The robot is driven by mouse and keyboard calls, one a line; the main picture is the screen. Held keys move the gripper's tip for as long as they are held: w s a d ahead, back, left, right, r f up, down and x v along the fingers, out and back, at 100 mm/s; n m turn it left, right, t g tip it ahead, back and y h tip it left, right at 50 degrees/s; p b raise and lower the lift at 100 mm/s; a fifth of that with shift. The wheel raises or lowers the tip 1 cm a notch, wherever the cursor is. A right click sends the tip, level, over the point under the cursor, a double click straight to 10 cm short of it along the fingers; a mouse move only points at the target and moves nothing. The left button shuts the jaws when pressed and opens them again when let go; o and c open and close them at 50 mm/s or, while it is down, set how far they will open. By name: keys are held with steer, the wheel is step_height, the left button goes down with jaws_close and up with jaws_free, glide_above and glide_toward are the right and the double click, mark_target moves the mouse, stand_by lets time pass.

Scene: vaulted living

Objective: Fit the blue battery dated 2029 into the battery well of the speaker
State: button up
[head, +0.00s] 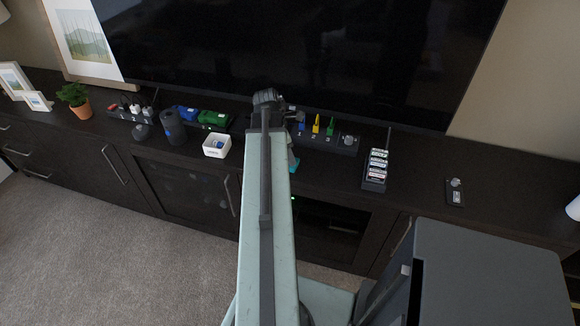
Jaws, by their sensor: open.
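My arm reaches from the bottom centre over the cabinet top. My gripper (293,162) is mostly hidden behind the arm; only a small teal part shows at its right side, and nothing is seen held. A dark cylinder with a blue patch (172,127), possibly the speaker, stands at centre left; I cannot make out a battery well. A small white bin (215,152) right of it holds something blue, too small to identify. A blue block (186,113) and a green block (213,119) lie behind. No date can be read on any blue thing.
A dark box with stacked white labels (375,171) and a small knobbed plate (455,190) stand right. Blue, yellow and green pieces (315,126) stand on a back strip. A potted plant (77,100) and frames stand left. The large TV screen (300,55) closes the back.

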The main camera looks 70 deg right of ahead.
jaws_close()
steer(key=shift+r, duration=0.1)
step_height(320, 180, up, 10)
steer(key=p, duration=1)
